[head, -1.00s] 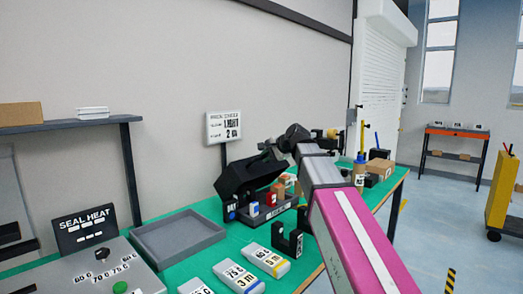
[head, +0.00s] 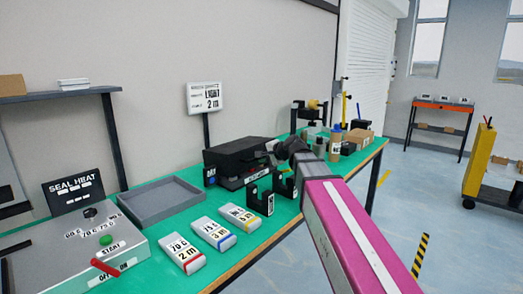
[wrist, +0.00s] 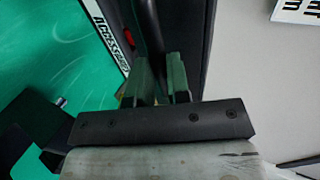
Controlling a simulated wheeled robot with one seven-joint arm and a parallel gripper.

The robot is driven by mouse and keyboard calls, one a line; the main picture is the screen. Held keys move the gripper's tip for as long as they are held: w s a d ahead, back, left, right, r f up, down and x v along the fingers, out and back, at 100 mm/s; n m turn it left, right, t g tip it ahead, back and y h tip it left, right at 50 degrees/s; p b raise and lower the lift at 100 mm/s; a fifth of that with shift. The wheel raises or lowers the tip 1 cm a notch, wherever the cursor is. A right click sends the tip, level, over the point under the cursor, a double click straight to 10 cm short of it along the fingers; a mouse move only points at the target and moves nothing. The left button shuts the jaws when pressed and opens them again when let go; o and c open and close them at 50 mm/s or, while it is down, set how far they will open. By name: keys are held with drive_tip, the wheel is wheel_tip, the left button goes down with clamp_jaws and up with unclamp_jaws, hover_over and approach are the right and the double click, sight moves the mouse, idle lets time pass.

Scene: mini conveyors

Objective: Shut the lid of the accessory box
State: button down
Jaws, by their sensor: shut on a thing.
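The accessory box (head: 226,181) is dark and stands on the green bench, left of my gripper. Its black lid (head: 238,152) lies low and almost flat over it and hides most of the contents. A bit of red shows at the front; I cannot tell if the lid is fully seated. My gripper (head: 270,150) is at the lid's front right edge, partly hidden by my arm. In the wrist view, the two fingers (wrist: 160,82) are shut on a black bar of the lid (wrist: 150,35). The box's lettered label (wrist: 107,38) shows beside them.
Black U-shaped holders (head: 260,197) stand close in front of the box. A grey tray (head: 160,221) and several labelled blocks (head: 213,233) lie to the left. Bottles and cartons (head: 357,138) stand behind at the right. A sign (head: 205,97) rises behind the box.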

drive_tip(key=shift+s+d+f, duration=0.1)
drive_tip(key=shift+d+f, duration=0.05)
drive_tip(key=shift+f, duration=0.4)
drive_tip(key=c, duration=1.1)
unclamp_jaws()
drive_tip(key=v, duration=1.1)
